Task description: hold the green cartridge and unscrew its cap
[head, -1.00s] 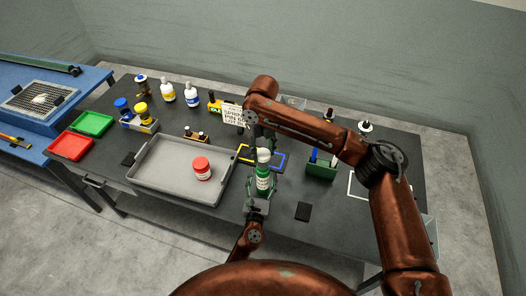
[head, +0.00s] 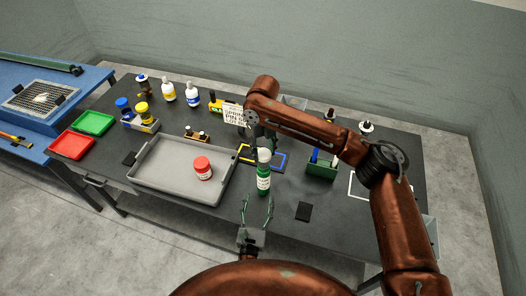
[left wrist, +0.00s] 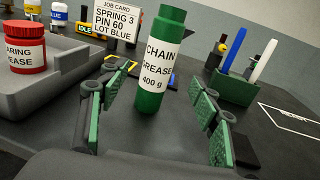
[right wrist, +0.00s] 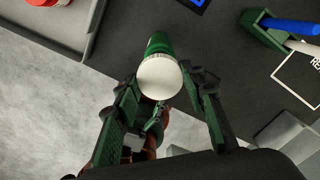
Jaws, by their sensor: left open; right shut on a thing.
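The green cartridge (head: 263,183) stands upright on the dark bench, labelled chain grease in the left wrist view (left wrist: 158,60). Its white cap (head: 264,155) is at its upper end in the head view. My right gripper (right wrist: 163,80) comes from above and is shut on the cap (right wrist: 160,77). The left wrist view shows the green upper end but no white cap.
A grey tray (head: 152,184) with a red-lidded jar (head: 203,168) lies left of the cartridge. A green pen holder (head: 321,171) and a black pad (head: 303,211) are to the right. A job card (head: 233,115) stands behind.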

